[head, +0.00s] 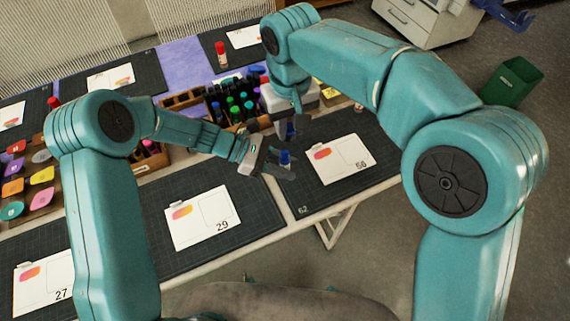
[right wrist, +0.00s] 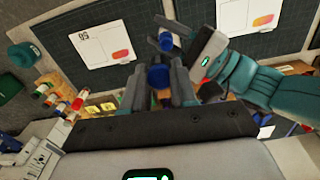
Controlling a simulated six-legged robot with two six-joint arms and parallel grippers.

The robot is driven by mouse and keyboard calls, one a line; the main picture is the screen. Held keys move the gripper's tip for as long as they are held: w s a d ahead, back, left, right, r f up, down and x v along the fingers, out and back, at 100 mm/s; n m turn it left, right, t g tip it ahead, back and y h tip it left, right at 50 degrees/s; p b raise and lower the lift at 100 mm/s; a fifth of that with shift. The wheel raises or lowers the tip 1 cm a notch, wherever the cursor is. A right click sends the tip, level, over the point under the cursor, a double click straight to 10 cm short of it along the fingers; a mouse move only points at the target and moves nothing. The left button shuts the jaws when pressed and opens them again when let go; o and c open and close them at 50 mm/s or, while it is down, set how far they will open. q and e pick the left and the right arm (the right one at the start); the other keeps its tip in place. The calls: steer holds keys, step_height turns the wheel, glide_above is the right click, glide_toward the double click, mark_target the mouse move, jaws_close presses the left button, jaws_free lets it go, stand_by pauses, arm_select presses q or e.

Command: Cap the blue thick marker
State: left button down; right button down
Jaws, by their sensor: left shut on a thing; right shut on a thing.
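My left gripper (head: 274,169) is shut on a small upright blue piece (head: 285,157), which looks like the blue thick marker. Its fingers hide the lower part. In the right wrist view this blue piece (right wrist: 166,42) shows between the left fingers. My right gripper (head: 290,133) points down, just behind and above the left one in the head view. It is shut on a dark blue piece (right wrist: 158,76), which looks like the cap. The two pieces are close but show apart. Whether they line up I cannot tell.
A wooden organiser (head: 187,98) with several markers stands behind the grippers. A red-capped bottle (head: 221,58) stands at the back. A green bin (head: 510,85) is on the floor.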

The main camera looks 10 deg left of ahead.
mark_target(285, 151)
steer(key=shift+s+a+r, duration=0.15)
steer(key=shift+s+a, duration=0.2)
steer(key=shift+a, duration=0.05)
steer(key=shift+w, duration=0.1)
steer(key=shift+f, duration=2.05)
steer(key=shift+f, duration=0.9)
steer(key=shift+f, duration=0.6)
steer(key=c, duration=0.8)
jaws_free()
